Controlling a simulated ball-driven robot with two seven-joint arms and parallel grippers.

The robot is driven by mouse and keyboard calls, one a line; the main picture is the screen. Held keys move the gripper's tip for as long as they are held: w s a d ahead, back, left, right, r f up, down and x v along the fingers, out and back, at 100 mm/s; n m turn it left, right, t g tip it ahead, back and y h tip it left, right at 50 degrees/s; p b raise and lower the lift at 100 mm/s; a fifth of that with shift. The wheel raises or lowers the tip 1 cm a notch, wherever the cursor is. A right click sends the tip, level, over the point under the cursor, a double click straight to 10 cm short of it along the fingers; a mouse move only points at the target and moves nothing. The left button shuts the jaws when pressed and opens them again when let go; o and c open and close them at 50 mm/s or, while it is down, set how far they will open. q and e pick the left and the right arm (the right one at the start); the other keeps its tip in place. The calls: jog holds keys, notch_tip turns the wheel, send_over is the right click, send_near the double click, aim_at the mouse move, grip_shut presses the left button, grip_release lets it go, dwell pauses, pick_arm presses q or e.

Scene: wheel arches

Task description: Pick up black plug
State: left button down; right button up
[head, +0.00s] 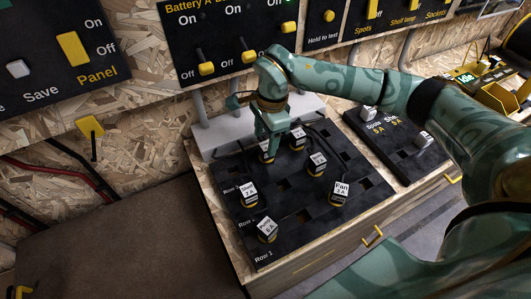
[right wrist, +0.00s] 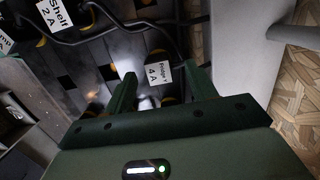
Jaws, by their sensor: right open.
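Several black plugs with white labels and yellow bases stand on a black socket board (head: 283,213). My right gripper (head: 271,139) is open over the back of the board, pointing down. The labelled plug there (head: 266,153) is partly hidden by the gripper. In the right wrist view, a plug label reading Fridge, 4 A (right wrist: 159,73) shows between the two fingers. I cannot tell whether the fingers touch it. Other plugs are Shelf (head: 249,192), Fan (head: 340,191), one at the front (head: 267,230), one in the middle (head: 317,163) and one at the back right (head: 298,139). My left gripper is not in view.
Switch panels (head: 228,38) with yellow levers line the wall behind the board. Black cables run among the plugs at the back. A second black panel (head: 397,143) stands to the right. A brown surface (head: 120,245) to the left looks clear.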

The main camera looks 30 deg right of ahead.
aim_at(266, 148)
notch_tip(266, 148, down, 4)
jog(key=shift+s+d+r+b, duration=0.1)
jog(key=shift+s+r+b, duration=0.05)
jog(key=shift+b, duration=0.4)
jog(key=shift+f, duration=0.3)
jog(key=shift+r, duration=0.1)
jog(key=shift+c, duration=0.3)
jog(key=c, duration=1)
jog(key=shift+r, duration=0.1)
